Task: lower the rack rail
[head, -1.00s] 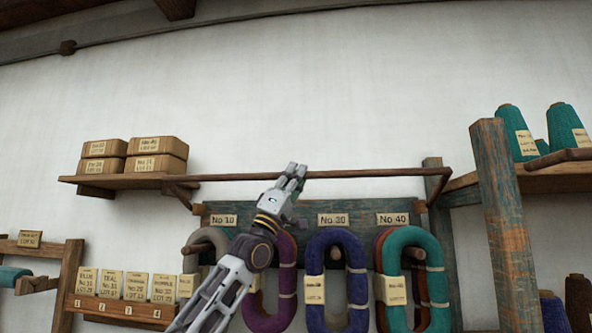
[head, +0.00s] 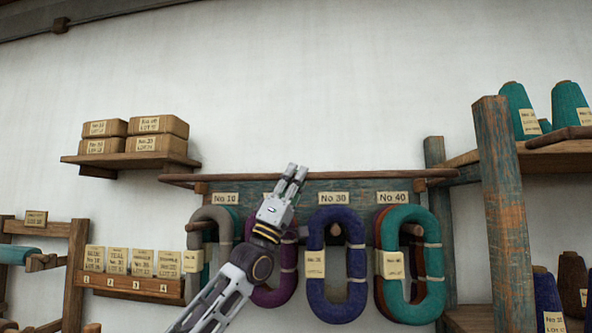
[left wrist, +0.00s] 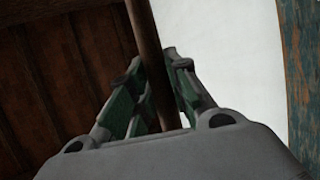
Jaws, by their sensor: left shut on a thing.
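The rack rail (head: 375,174) is a long thin brown wooden bar. It runs level across the front of the rack, just above the labels No 10, No 30 and No 40. My left gripper (head: 297,172) is shut on the rail near its middle. In the left wrist view the rail (left wrist: 146,50) passes between the two green-padded fingers (left wrist: 158,95). Yarn hanks hang on the rack below: a purple-blue hank (head: 313,235), a teal hank (head: 432,265) and others partly hidden by my left arm. My right gripper is not in view.
A shelf (head: 130,160) with several boxes is at the left. A weathered post (head: 505,200) and a shelf with teal cones (head: 520,110) stand at the right. A card holder (head: 130,285) sits low left. The wall above the rail is clear.

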